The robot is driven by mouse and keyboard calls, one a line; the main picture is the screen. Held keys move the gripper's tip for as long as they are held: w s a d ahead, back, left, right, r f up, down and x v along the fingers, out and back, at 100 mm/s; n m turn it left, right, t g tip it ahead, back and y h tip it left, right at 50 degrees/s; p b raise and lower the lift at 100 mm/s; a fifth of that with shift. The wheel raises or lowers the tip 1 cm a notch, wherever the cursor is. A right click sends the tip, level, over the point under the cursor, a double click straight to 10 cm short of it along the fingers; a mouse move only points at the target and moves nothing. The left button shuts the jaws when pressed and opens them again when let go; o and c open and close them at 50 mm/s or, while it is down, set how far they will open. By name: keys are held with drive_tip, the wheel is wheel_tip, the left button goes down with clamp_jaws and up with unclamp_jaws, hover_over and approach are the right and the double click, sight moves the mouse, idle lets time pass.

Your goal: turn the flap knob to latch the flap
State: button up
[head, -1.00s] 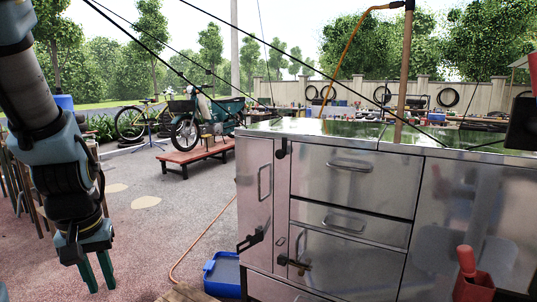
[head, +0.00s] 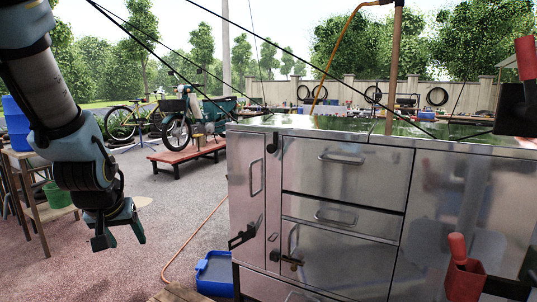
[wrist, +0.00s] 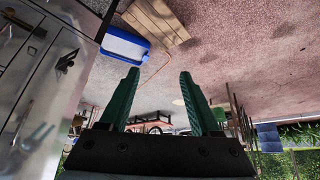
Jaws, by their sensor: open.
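The metal cart (head: 360,269) fills the right half of the head view. A dark knob-like piece (head: 271,143) sits near the top left of the front. I cannot tell for certain which is the flap knob, or whether the flap is latched. My gripper (head: 121,238) hangs left of the cart, well apart from it. It is open and empty; its green fingers stand apart in the wrist view (wrist: 158,90).
A blue tub (head: 215,270) stands on the ground at the cart's left foot. A red-handled tool in a red holder (head: 463,270) is at the cart's right front. A wooden table (head: 35,185) stands at left. Open paving (head: 140,260) lies between.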

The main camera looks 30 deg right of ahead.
drive_tip(key=w+d+r+m+t+h+b, duration=0.1)
drive_tip(key=w+d+r+t+h, duration=0.1)
drive_tip(key=d, duration=0.4)
drive_tip(key=w+d+r+m+t+h+b, duration=0.1)
drive_tip(key=w+d+h, duration=0.1)
drive_tip(key=d, duration=0.4)
drive_tip(key=m+h+b, duration=0.2)
drive_tip(key=m+h, duration=0.2)
drive_tip(key=h, duration=0.6)
approach(270, 148)
drive_tip(key=shift+t, duration=0.5)
drive_tip(key=p+x, duration=0.1)
drive_tip(key=x, duration=0.3)
drive_tip(key=p+x, duration=0.1)
drive_tip(key=x, duration=0.3)
drive_tip(key=shift+s+d+f, duration=0.1)
drive_tip(key=shift+d+f, duration=0.1)
drive_tip(key=shift+d, duration=0.05)
clamp_jaws()
